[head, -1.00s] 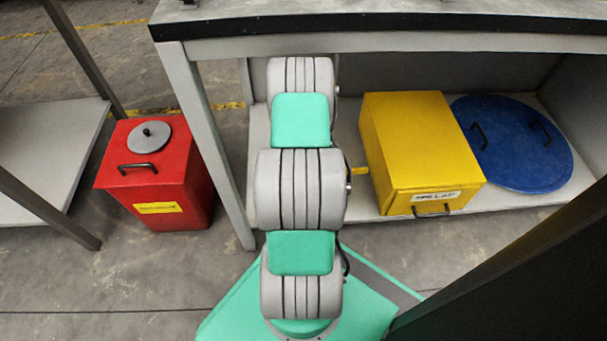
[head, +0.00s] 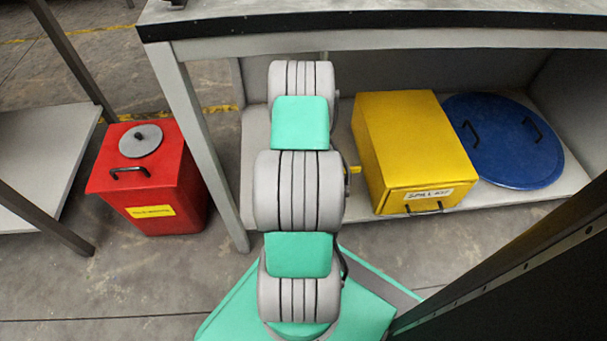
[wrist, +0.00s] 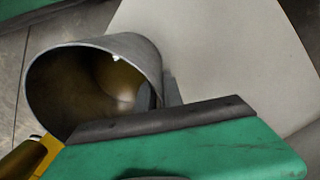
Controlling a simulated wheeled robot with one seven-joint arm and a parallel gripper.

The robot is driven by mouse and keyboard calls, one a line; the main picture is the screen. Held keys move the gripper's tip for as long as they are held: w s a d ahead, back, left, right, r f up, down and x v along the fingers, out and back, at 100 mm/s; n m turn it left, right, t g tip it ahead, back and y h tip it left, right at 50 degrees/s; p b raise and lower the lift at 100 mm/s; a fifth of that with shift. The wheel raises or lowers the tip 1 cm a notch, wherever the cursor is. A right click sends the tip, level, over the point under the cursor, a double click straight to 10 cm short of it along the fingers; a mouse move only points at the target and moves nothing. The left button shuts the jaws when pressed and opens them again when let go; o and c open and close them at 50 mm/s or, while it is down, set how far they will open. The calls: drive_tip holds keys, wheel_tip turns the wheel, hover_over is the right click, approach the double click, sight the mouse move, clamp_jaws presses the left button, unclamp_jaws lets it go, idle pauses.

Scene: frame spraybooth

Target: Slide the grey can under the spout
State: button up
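An open-mouthed grey can (wrist: 140,55) with a brownish inside shows at the left of the wrist view, its mouth facing the camera. The green part of my gripper with its dark grey edge (wrist: 165,118) lies across the lower part of that view, in front of the can's lower right side. I cannot tell whether it touches the can. Only one side of the gripper shows clearly, so its opening cannot be judged. In the head view my arm hides the gripper, and neither the can nor a spout is seen there.
A grey bench (head: 380,42) spans the top of the head view. On its lower shelf are a yellow spill-kit box (head: 410,140) and a blue round lid (head: 515,150). A red bin (head: 150,195) stands on the floor at left. A dark post (head: 520,265) is close at lower right.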

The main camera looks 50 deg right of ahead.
drive_tip(key=o, duration=0.3)
drive_tip(key=shift+s+d, duration=0.1)
drive_tip(key=shift+d, duration=0.15)
drive_tip(key=shift+r, duration=0.1)
wheel_tip(320, 180, up, 8)
drive_tip(key=p, duration=0.6)
drive_tip(key=shift+r+p, duration=0.15)
drive_tip(key=shift+p, duration=0.15)
